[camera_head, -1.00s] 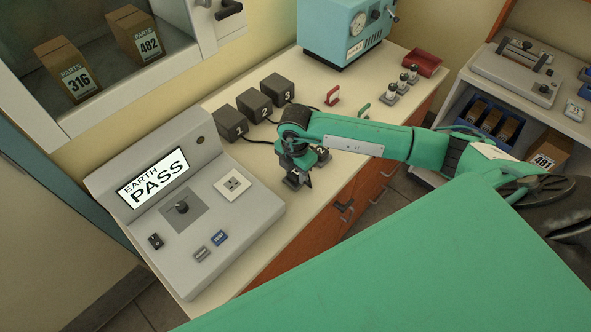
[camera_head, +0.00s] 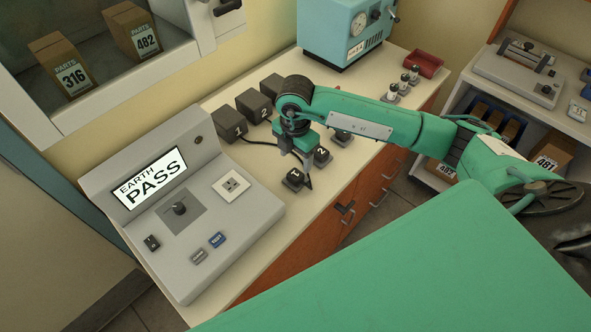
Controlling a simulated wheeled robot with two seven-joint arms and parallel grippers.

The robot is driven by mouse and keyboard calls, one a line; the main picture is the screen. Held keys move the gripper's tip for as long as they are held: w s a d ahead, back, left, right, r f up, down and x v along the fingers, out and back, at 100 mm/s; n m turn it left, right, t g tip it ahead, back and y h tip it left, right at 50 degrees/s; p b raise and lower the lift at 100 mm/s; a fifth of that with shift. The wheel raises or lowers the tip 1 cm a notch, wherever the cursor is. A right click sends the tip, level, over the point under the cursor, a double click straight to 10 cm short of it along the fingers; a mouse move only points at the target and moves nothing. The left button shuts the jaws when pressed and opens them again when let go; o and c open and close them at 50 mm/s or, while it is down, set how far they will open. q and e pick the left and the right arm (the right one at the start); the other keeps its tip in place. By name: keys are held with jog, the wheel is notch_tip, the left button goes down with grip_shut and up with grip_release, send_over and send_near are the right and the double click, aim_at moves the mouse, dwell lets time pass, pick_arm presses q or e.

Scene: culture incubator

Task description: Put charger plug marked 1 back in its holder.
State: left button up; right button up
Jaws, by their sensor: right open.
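A small dark block marked 1 (camera_head: 293,178), apparently the charger plug, sits on the bench near its front edge. My right gripper (camera_head: 303,177) points down over it, open, with a finger at the block's right side. I cannot tell whether they touch. Similar small blocks marked 2 (camera_head: 322,154) and, less clearly, 3 (camera_head: 343,138) sit farther back. Large dark box 1 (camera_head: 230,124) and large box 2 (camera_head: 252,106) stand behind with cables; the third (camera_head: 272,86) is partly covered by my wrist. I cannot make out a separate holder for plug 1. My left gripper is not in view.
A grey tester (camera_head: 219,268) showing PASS stands left of the plug. A teal instrument (camera_head: 330,30), red tray (camera_head: 424,64) and several small white-topped items (camera_head: 404,86) are farther back. My forearm hides part of the bench. The bench's front edge is close.

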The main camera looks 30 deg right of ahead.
notch_tip(320, 180, up, 6)
jog(key=b, duration=0.1)
jog(key=shift+r, duration=0.25)
jog(key=shift+a, duration=0.1)
